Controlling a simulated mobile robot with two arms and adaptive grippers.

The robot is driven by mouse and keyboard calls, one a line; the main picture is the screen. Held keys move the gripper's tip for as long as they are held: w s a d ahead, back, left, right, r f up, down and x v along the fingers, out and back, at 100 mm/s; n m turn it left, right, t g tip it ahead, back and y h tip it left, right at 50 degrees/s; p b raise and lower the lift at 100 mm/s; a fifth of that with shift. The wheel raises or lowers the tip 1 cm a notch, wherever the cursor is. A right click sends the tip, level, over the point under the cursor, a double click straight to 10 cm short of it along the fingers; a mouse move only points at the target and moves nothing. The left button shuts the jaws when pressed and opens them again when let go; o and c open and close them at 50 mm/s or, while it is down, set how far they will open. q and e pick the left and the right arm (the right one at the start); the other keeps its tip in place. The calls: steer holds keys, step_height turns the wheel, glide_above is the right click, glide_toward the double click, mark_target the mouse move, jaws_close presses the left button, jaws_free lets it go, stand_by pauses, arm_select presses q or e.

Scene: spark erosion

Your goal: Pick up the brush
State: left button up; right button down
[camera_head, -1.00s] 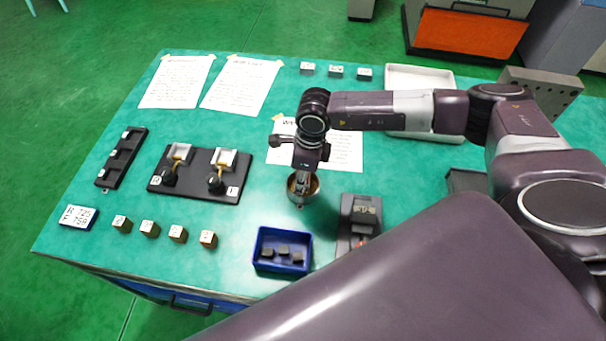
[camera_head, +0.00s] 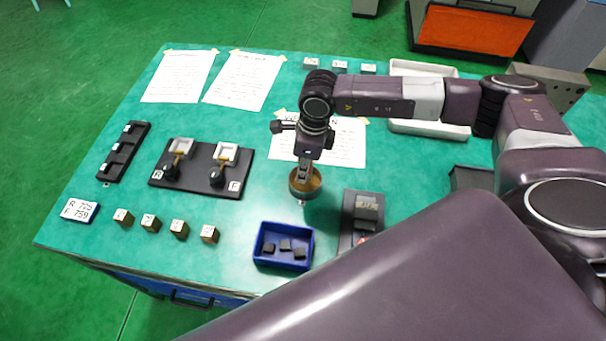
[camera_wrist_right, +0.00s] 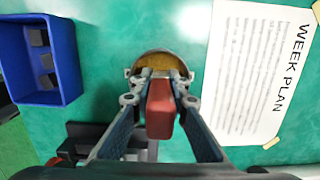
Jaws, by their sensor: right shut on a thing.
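My right gripper (camera_head: 303,174) points down at a round metal pot (camera_head: 305,191) with a yellow-brown inside, on the green table. In the right wrist view, the gripper (camera_wrist_right: 160,84) is shut on a red handle-like piece, which I take to be the brush (camera_wrist_right: 160,113). The red piece stands between the fingers and points toward the camera. The pot (camera_wrist_right: 133,75) lies just beyond the fingertips. The brush's lower end is hidden by the fingers, and I cannot tell whether it is inside the pot. My left gripper is not in view.
A blue bin (camera_head: 258,249) with dark pieces and a grey device (camera_head: 362,215) stand near the pot. A black fixture board (camera_head: 200,178) and several small blocks (camera_head: 179,228) lie to the left. A white tray (camera_head: 430,130) is behind my arm. Paper sheets (camera_head: 345,150) lie flat.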

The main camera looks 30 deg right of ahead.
step_height(320, 180, up, 16)
steer(key=b, duration=0.3)
steer(key=shift+r, duration=0.7)
steer(key=shift+d, duration=0.1)
